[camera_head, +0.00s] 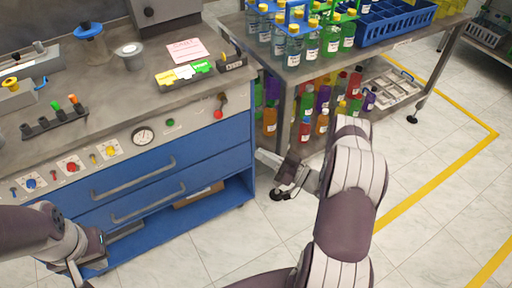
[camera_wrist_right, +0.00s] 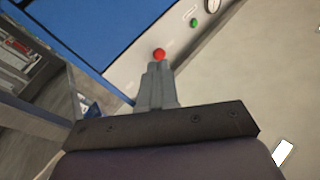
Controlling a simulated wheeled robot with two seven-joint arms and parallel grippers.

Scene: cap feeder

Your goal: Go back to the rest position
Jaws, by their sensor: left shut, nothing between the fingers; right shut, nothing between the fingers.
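My right gripper (camera_head: 284,193) is in front of the blue cabinet's right end, below the bench top, and holds nothing. In the right wrist view its fingers (camera_wrist_right: 158,72) are shut together. Their tips appear in line with a red button (camera_wrist_right: 159,54) on the grey panel; I cannot tell the gap. My left gripper (camera_head: 76,272) is low at the left bottom edge, in front of the blue drawers, with its lower end cut off by the frame. It is shut with nothing visible in it.
The grey workbench (camera_head: 120,110) has blue drawers (camera_head: 140,185) close to both arms. A metal shelf table (camera_head: 345,65) with bottles and a blue crate (camera_head: 395,25) stands behind my right arm. The tiled floor (camera_head: 440,160) at the right is clear, with a yellow line on it.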

